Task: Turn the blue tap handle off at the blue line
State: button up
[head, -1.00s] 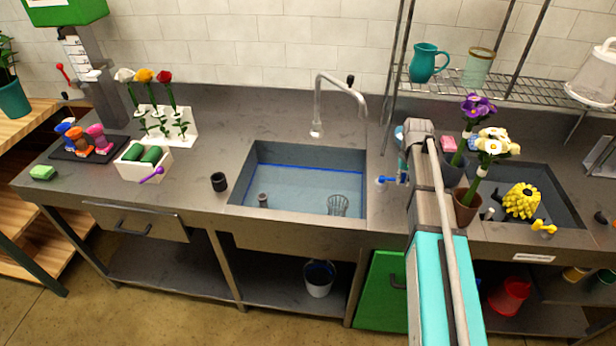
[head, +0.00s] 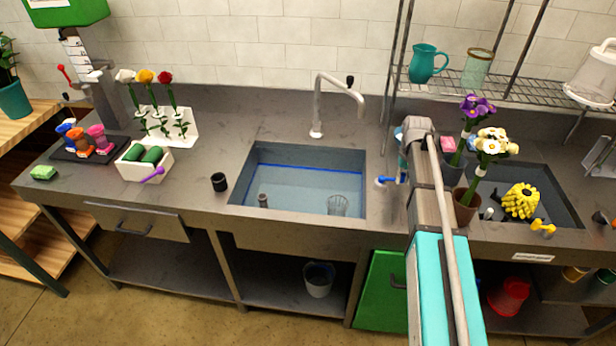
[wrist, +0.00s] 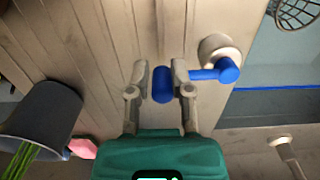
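The blue tap handle (wrist: 162,84) lies between the two fingers of my gripper (wrist: 160,85) in the wrist view. The fingers are apart, with a small gap visible on the left side; contact on the right is unclear. The handle's lever runs right, behind the right finger, to a blue knob (wrist: 228,70) beside a pale round base (wrist: 219,52). In the head view the handle (head: 382,181) shows just left of my arm, right of the sink; my fingers are hidden there. The blue line (head: 310,168) runs along the inside walls of the sink basin (head: 236,192).
A curved faucet (head: 318,105) stands behind the sink. A clear glass (head: 338,205) stands in the basin. A flower pot (head: 465,208) is close to my arm on the right. A dark pot (wrist: 40,120) shows left of my gripper.

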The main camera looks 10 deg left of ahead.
jog(key=shift+w+a+r+t, duration=0.1)
jog(key=shift+w+t, duration=0.1)
jog(key=shift+w, duration=0.4)
jog(key=shift+w+a+r+t, duration=0.1)
jog(key=shift+w+t, duration=0.1)
jog(key=shift+w, duration=0.4)
jog(key=shift+o, duration=0.2)
jog(key=shift+w+r+p, duration=0.1)
jog(key=shift+r+p, duration=0.35)
jog(key=shift+p, duration=0.25)
jog(key=shift+o, duration=0.9)
jog(key=shift+r+p, duration=0.2)
jog(key=shift+p, duration=0.1)
jog(key=shift+w+r, duration=0.1)
jog(key=shift+r, duration=0.05)
jog(key=shift+s+r+p, duration=0.45)
jog(key=shift+r+p, duration=0.3)
jog(key=shift+p, duration=0.1)
jog(key=shift+s+d+r+p, duration=0.1)
jog(key=shift+s+r+p, duration=0.05)
jog(key=shift+r+p, duration=1.7)
jog(key=shift+f, duration=0.1)
jog(key=s+a, duration=0.2)
jog(key=s, duration=2.1)
